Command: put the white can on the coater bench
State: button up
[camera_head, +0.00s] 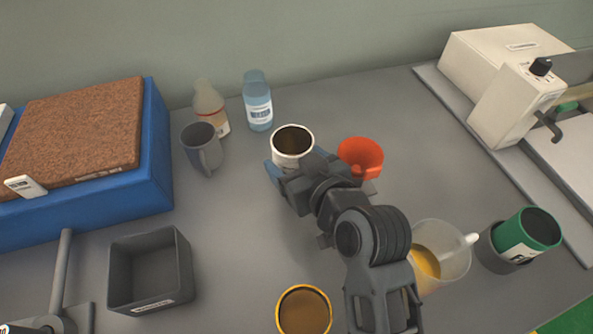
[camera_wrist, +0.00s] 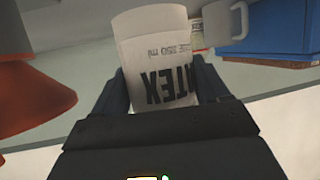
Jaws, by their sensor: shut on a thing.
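The white can (camera_head: 290,161) is open-topped, dark inside and upright, near the middle of the head view. It also shows in the wrist view (camera_wrist: 156,60), with black lettering, between the two fingers. My gripper (camera_head: 297,171) is shut on the can; its fingers lie on either side of the wall in the wrist view (camera_wrist: 160,100). The can's base is hidden, so I cannot tell whether it touches the surface. The grey bench top (camera_head: 235,235) spreads below, with a beige machine (camera_head: 505,85) that looks like a coater on a slab at the right.
A grey mug (camera_head: 203,150), a bottle (camera_head: 210,107) and a blue bottle (camera_head: 257,100) stand behind left. A clear jug (camera_head: 445,250), green can (camera_head: 528,232), yellow-rimmed can (camera_head: 303,312) and grey bin (camera_head: 150,270) are nearer.

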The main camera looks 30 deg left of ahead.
jog(key=shift+f, duration=1.75)
jog(key=shift+f, duration=0.2)
jog(key=o, duration=1.4)
jog(key=shift+d, duration=0.1)
jog(key=shift+c, duration=0.2)
jog(key=shift+r, duration=0.2)
jog(key=b+v, duration=0.2)
jog(key=v, duration=1)
